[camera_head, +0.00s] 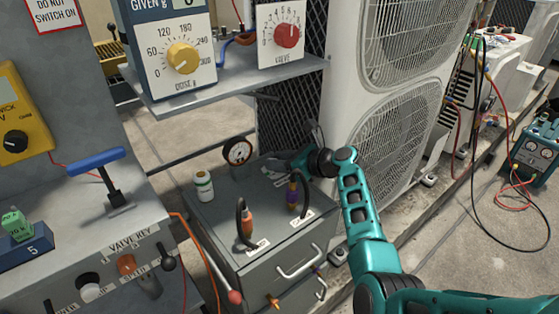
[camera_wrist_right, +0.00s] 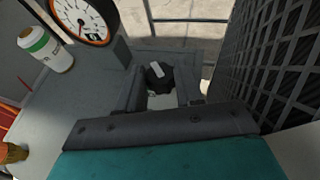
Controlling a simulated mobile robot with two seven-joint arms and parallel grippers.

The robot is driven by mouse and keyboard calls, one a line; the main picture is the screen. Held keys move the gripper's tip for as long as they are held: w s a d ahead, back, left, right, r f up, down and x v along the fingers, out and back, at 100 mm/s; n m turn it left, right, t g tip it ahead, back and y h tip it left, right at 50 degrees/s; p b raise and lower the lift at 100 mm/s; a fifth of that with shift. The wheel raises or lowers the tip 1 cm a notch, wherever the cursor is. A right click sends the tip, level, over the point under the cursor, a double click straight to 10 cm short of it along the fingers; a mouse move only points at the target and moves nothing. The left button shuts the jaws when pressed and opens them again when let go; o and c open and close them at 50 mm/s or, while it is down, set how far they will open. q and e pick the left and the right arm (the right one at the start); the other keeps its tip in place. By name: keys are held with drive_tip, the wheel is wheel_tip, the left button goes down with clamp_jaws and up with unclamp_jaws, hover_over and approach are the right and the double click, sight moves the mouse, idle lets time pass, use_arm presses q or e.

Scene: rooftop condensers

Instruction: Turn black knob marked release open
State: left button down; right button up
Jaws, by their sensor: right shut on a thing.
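The black knob (camera_wrist_right: 160,75) with a pale pointer mark shows in the right wrist view, between the fingers of my right gripper (camera_wrist_right: 160,92). The fingers are shut on its two sides. In the head view my right gripper (camera_head: 287,162) is at the back of the grey cabinet top, coming from the right, and it hides the knob there. I cannot read a release marking near the knob. My left gripper is not in view.
A pressure gauge (camera_head: 237,151) and a white-green bottle (camera_head: 203,186) stand left of the gripper. A mesh panel (camera_wrist_right: 285,60) and condenser (camera_head: 385,120) are close on the right. A shelf (camera_head: 235,85) hangs above.

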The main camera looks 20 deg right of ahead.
drive_tip(key=shift+c, duration=0.5)
drive_tip(key=shift+n+g+y, duration=0.6)
drive_tip(key=shift+n+y, duration=0.1)
drive_tip(key=shift+n, duration=0.1)
drive_tip(key=o, duration=1)
drive_tip(key=shift+o, duration=0.2)
